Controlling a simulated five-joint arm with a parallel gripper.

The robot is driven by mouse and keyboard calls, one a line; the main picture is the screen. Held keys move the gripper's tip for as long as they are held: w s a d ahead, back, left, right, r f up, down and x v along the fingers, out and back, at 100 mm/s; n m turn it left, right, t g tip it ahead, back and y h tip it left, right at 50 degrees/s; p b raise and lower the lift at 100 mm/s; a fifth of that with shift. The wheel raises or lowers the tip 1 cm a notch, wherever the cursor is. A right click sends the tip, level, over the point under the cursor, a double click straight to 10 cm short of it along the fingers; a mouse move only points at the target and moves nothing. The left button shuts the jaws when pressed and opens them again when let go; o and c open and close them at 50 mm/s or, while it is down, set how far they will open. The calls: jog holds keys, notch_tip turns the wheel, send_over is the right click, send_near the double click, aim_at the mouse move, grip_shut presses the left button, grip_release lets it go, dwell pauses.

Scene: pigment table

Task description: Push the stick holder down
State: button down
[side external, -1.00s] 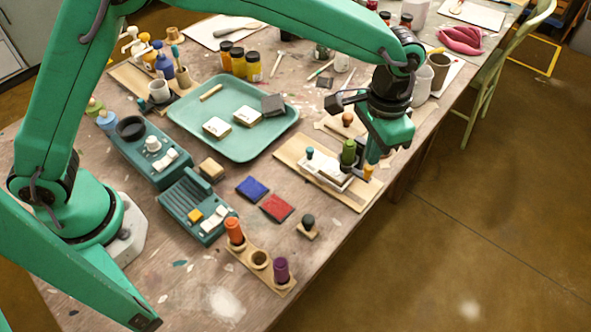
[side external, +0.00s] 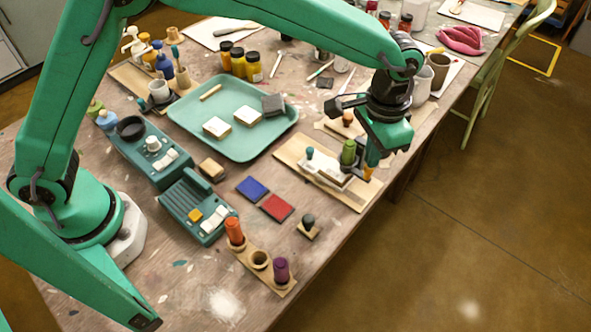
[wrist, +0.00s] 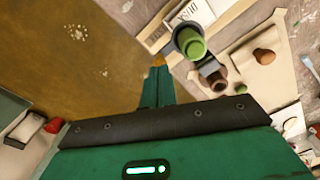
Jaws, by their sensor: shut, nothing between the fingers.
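A green stick (side external: 348,151) stands upright in the stamping set on the wooden board (side external: 352,198). In the wrist view the green stick (wrist: 190,43) sits in a dark grey holder (wrist: 178,46), with a grey arm leading to a brown end.
A block lettered DUSK (wrist: 190,14) lies beside the holder. A brown knob (side external: 347,118) stands behind it. A teal tray (side external: 185,118) lies to the left, blue and red pads (side external: 252,189) in front. The table edge and open floor lie right.

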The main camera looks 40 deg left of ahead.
jog(key=shift+f, duration=0.9)
dwell(0.5)
jog(key=shift+r, duration=0.1)
jog(key=shift+r, duration=3.45)
jog(key=s+a+r+n+t, duration=0.1)
jog(key=s+a+r, duration=0.1)
jog(key=a+r, duration=0.35)
jog(key=s+a+r+n+t+h, duration=0.1)
jog(key=s+a+r, duration=0.1)
jog(key=a, duration=0.6)
jog(key=s+a+r+n+t, duration=0.1)
jog(key=s+a+r, duration=0.15)
jog(key=a, duration=0.45)
jog(key=s+a+f+n+t+y, duration=0.1)
jog(key=s+a+n+t, duration=0.1)
jog(key=s+a, duration=1)
jog(key=shift+s+a+f+n+t, duration=0.15)
jog(key=shift+s+n+t, duration=0.15)
jog(key=shift+s+n, duration=0.25)
